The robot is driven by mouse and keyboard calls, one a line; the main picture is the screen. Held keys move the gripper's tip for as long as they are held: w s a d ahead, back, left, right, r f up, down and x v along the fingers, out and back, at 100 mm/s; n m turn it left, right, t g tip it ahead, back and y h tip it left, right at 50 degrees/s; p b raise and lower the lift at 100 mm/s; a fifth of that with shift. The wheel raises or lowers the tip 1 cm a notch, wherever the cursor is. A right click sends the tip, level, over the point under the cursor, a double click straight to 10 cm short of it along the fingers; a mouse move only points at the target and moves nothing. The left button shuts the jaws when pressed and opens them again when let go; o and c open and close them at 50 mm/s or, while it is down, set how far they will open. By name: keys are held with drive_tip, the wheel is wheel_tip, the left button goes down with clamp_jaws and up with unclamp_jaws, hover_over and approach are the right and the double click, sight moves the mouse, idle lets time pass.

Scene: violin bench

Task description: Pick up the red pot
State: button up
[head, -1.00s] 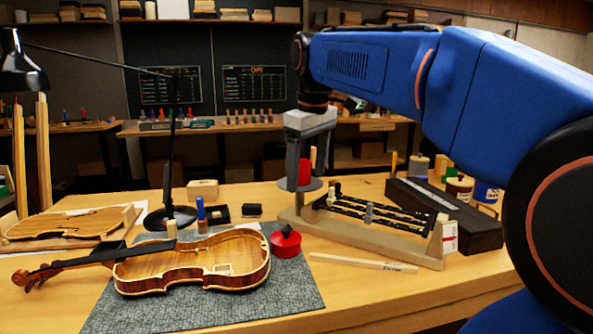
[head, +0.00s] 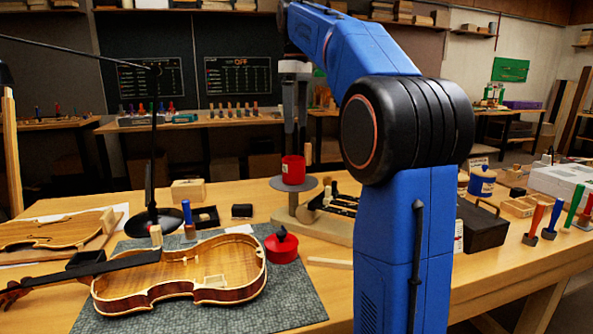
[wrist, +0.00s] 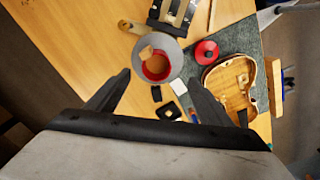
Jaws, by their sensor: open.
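The red pot (head: 293,169) stands upright on a grey round plate (head: 275,184) atop a stand. In the wrist view the pot (wrist: 155,68) shows its open top and brown inside, with a tan piece overlapping its rim. My gripper (head: 295,138) is open and empty. In the head view it points down just above or behind the pot; the exact gap cannot be told. In the wrist view the pot lies ahead between the two fingertips, not clasped. A red round lid-like piece with a black knob (head: 281,246) lies on the grey mat (head: 290,300).
A violin body (head: 180,275) lies on the mat left of the red lid-like piece. A wooden rack (head: 325,225) is beside the pot's stand. Small blocks, a blue-handled tool (head: 187,212) and a lamp base (head: 153,221) stand at left. A black case (head: 482,225) is at right.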

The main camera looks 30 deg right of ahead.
sight(296, 167)
wheel_tip(296, 167, down, 9)
drive_tip(key=shift+r, duration=0.1)
drive_tip(key=shift+w+d+f, duration=0.1)
drive_tip(key=shift+w+f, duration=0.05)
drive_tip(key=shift+f, duration=1.25)
drive_tip(key=shift+w+d+f, duration=0.1)
drive_tip(key=shift+w+f, duration=0.05)
drive_tip(key=shift+f, duration=1.25)
drive_tip(key=c, duration=1.2)
